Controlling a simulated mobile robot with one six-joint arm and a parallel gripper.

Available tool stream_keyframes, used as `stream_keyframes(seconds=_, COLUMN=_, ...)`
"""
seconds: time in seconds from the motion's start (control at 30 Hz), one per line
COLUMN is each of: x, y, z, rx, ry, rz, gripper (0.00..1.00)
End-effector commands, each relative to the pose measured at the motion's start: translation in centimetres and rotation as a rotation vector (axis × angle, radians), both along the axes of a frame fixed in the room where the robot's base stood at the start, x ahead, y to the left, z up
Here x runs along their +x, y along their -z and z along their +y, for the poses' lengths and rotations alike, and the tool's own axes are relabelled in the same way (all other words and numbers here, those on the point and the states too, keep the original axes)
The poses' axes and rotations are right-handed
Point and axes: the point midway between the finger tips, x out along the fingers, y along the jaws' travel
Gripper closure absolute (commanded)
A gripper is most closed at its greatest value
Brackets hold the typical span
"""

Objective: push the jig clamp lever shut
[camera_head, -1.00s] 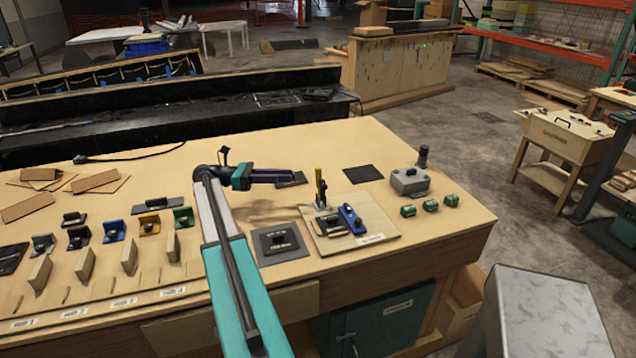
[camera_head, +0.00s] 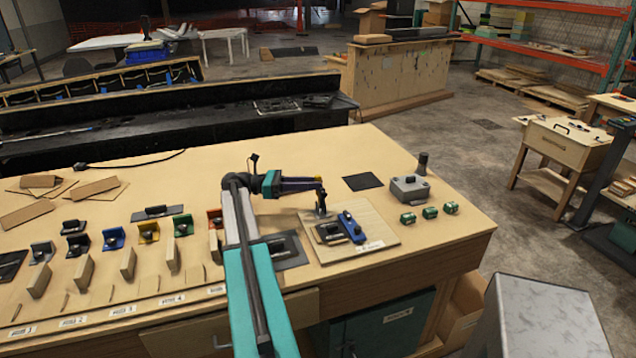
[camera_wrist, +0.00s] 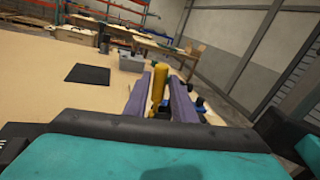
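The jig is a light wooden board (camera_head: 378,238) on the bench, carrying a dark part (camera_head: 330,232) and a blue block (camera_head: 352,228). The clamp lever has a yellow handle, standing near upright at the board's back left edge. In the wrist view the yellow lever (camera_wrist: 159,82) stands between my two purple fingers. My gripper (camera_head: 318,184) reaches in from the left at the lever's upper end and covers much of it in the head view. The fingers (camera_wrist: 160,90) are apart; whether either touches the lever is unclear.
A grey box with a black knob (camera_head: 410,188) and several green parts (camera_head: 429,212) lie right of the jig. A dark square mat (camera_head: 362,182) lies behind it. Coloured brackets and wooden blocks fill the left side. A dark plate (camera_head: 290,252) lies just left of the jig.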

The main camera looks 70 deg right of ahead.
Motion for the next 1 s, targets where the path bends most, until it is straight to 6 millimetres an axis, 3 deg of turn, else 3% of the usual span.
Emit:
stream_keyframes(seconds=0.2, x=-1.7, y=0.0, z=-0.6, rx=0.000, ry=0.001, rz=0.000, gripper=0.77)
stream_keyframes(seconds=0.57, x=-2.0, y=0.1, z=-0.8, rx=0.000, ry=-0.001, rz=0.000, gripper=0.77)
stream_keyframes(seconds=0.73, x=-2.0, y=0.0, z=-0.8, rx=0.000, ry=-0.001, rz=0.000, gripper=1.00)
stream_keyframes(seconds=1.0, x=-2.1, y=0.0, z=-0.6, rx=0.002, ry=0.002, rz=0.001, gripper=1.00)
